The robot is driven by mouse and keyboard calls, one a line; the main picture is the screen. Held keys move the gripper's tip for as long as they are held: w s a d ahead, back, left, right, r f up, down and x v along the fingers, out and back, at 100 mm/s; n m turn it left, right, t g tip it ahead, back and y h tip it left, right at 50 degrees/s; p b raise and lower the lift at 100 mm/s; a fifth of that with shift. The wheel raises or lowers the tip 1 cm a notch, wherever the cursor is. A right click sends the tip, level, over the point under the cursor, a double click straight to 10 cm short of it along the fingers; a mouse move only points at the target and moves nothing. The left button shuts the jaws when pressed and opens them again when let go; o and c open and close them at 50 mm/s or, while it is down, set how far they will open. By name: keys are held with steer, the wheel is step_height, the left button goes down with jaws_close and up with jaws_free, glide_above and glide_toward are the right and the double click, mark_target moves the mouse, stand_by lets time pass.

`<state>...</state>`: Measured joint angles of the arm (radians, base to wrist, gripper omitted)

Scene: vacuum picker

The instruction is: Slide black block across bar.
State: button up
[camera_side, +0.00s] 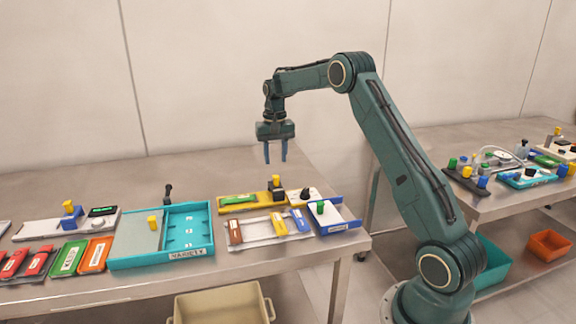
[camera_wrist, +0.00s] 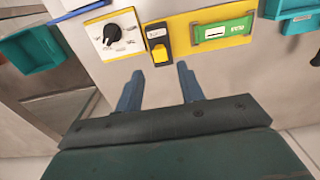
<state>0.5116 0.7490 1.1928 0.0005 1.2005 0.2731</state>
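A black block (camera_side: 279,195) with a yellow knob on top sits at the right end of a long yellow bar (camera_side: 227,208) on the table. In the wrist view the black block (camera_wrist: 154,33) with its yellow knob shows just beyond my fingertips, and the yellow bar (camera_wrist: 180,28) runs to the right with a green and white insert. My gripper (camera_side: 275,158) hangs fingers down, above the table near the block and apart from it. In the wrist view my gripper (camera_wrist: 160,72) has its fingers spread with nothing between them.
A white panel with a black dial (camera_wrist: 114,33) lies beside the block. A blue tray (camera_side: 338,222) and a white tray with coloured pieces (camera_side: 258,235) lie nearer the front edge. A teal tray (camera_side: 190,240) lies left.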

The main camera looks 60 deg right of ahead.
mark_target(276, 187)
step_height(276, 187, down, 7)
steer(key=shift+f, duration=0.2)
stand_by(0.3)
jaws_close()
